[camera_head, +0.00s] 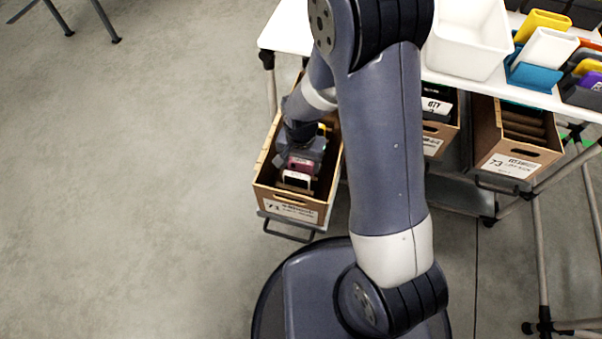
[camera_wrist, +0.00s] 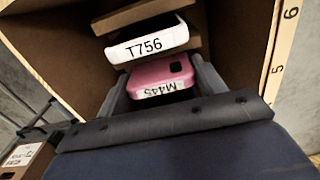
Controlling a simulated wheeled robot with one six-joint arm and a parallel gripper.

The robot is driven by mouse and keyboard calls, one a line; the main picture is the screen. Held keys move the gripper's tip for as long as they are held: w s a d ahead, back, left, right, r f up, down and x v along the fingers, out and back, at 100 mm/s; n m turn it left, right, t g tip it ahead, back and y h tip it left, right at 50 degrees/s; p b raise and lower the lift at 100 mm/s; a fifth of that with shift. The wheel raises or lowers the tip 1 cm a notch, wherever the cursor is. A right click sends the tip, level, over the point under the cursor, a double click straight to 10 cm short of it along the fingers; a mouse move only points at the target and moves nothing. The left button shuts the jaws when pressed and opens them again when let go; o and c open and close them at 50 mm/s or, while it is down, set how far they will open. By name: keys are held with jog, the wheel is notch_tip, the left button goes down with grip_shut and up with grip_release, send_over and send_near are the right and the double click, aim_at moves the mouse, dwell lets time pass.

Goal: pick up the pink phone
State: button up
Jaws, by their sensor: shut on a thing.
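The pink phone (camera_wrist: 162,74) is in the wrist view, with a white label reading M445 upside down. It sits between the two fingers of my gripper (camera_wrist: 165,88), which are shut on it. In the head view the pink phone (camera_head: 301,164) shows inside the left carton (camera_head: 291,208), just in front of my gripper (camera_head: 306,150). A white-edged item labelled T756 (camera_wrist: 148,45) lies right beside the phone in the carton. The phone's lower part is hidden.
The carton's walls (camera_wrist: 245,45) stand close on both sides of my gripper. Two more cartons, one in the middle (camera_head: 437,130) and one at the right (camera_head: 512,160), hang under a white table (camera_head: 285,30). A white bin (camera_head: 468,40) stands on it.

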jog(key=c, duration=0.3)
